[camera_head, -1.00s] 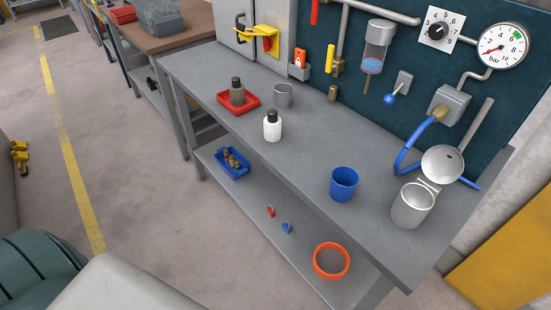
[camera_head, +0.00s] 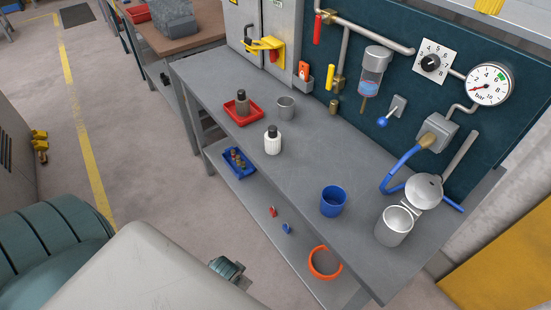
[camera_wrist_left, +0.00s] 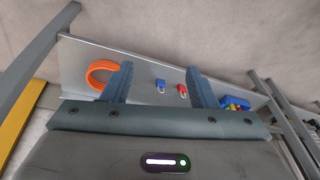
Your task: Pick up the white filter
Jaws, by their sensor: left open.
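The white filter (camera_head: 272,140), a white ribbed bottle shape with a black top, stands upright on the grey bench top in the head view, near its front edge. It does not show in the left wrist view. My left gripper (camera_wrist_left: 160,82) is open and empty, its two fingers apart in the left wrist view, facing the bench's lower shelf. Part of what looks like this gripper shows low in the head view (camera_head: 228,268), in front of the bench and well apart from the filter. My right gripper is not in view.
Near the filter are a red tray (camera_head: 243,111) with a dark-topped bottle and a grey cup (camera_head: 286,108). The lower shelf holds a blue bin (camera_head: 239,163), small padlocks and an orange ring (camera_head: 325,263).

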